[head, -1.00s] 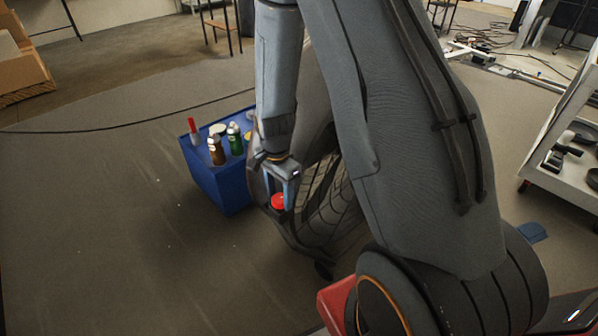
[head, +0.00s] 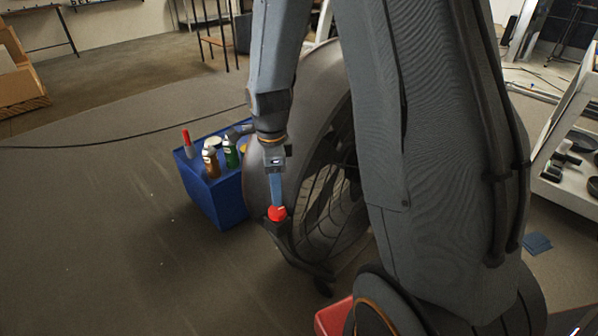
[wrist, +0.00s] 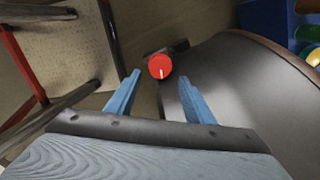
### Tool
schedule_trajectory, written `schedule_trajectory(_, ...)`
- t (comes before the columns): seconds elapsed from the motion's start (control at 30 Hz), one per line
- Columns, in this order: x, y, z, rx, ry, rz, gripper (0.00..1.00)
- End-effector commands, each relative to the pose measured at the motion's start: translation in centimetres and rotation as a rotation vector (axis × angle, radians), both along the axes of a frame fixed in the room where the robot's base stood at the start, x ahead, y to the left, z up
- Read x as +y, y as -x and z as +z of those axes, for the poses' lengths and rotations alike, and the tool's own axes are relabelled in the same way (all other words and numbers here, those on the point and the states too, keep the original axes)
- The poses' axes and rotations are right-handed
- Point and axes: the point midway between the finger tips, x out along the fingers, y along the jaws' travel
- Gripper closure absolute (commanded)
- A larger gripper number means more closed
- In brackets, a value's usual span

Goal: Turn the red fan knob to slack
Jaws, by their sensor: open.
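The red fan knob (head: 277,213) sits on the lower left side of the large grey round fan (head: 262,180). In the wrist view the knob (wrist: 160,67) is a red disc with a short pale mark pointing down in the picture. My gripper (head: 277,202) reaches down to the knob in the head view. In the wrist view its two blue fingers (wrist: 160,80) are spread apart, and the knob lies between and slightly beyond their tips. I cannot tell whether either finger touches it. Part of the fan is hidden behind my arm.
A blue crate (head: 217,205) with several bottles and cans on top stands left of the fan. A black cable (head: 120,137) runs along the floor. A white shelf cart (head: 570,185) stands at the right.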

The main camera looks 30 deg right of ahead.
Motion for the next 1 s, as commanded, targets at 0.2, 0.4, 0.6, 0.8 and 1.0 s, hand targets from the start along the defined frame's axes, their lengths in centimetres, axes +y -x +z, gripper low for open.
schedule_trajectory(0.2,0.3,2.0,3.2,-0.002,0.000,0.206,0.52)
schedule_trajectory(0.4,0.5,3.9,5.6,-0.005,0.001,0.427,0.52)
schedule_trajectory(0.6,0.7,6.0,7.9,-0.008,0.001,0.646,0.52)
schedule_trajectory(0.8,0.9,8.1,10.1,-0.009,0.003,0.864,0.52)
schedule_trajectory(1.0,1.0,10.3,12.2,-0.011,0.005,1.083,0.52)
